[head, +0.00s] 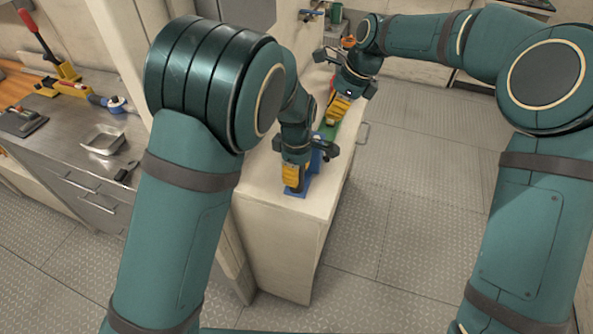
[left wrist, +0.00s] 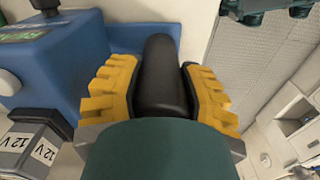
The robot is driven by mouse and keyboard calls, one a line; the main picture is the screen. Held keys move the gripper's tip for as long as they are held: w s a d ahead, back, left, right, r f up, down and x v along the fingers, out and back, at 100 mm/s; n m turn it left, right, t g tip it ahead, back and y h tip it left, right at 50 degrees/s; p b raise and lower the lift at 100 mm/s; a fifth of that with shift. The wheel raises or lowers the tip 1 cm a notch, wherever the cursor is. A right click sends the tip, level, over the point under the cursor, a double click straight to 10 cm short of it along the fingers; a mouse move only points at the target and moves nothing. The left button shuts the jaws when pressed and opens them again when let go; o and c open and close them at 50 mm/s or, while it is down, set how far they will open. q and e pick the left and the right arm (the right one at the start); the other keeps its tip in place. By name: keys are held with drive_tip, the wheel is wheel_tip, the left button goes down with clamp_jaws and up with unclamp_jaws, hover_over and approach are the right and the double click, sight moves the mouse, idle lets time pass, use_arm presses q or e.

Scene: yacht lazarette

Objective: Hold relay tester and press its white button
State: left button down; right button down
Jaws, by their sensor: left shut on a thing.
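The relay tester is a blue device with a black handle; it shows in the left wrist view as a blue body (left wrist: 65,62) and in the head view as blue parts (head: 301,190) on a cream cabinet top. My left gripper (head: 292,188) is shut on its black handle (left wrist: 160,75), yellow pads on both sides. A pale round knob (left wrist: 9,82) at the left edge of the wrist view may be the white button; I cannot be sure. My right gripper (head: 337,112) points down farther back, above a green item (head: 327,130); its opening is unclear.
A block marked 12 V (left wrist: 38,142) stands beside the tester. The cream cabinet (head: 280,240) is narrow, with open floor to its right. The left counter holds a metal tray (head: 103,139) and tools. Small items lie at the cabinet's far end.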

idle(0.8)
wheel_tip(320, 180, up, 3)
drive_tip(key=n+t+y, duration=0.2)
drive_tip(key=n+t, duration=0.1)
drive_tip(key=t, duration=0.1)
hover_over(314, 135)
drive_tip(key=shift+s, duration=0.1)
drive_tip(key=shift+f, duration=0.1)
drive_tip(key=shift+f, duration=4.4)
drive_tip(key=shift+f, duration=0.15)
drive_tip(key=shift+f, duration=0.25)
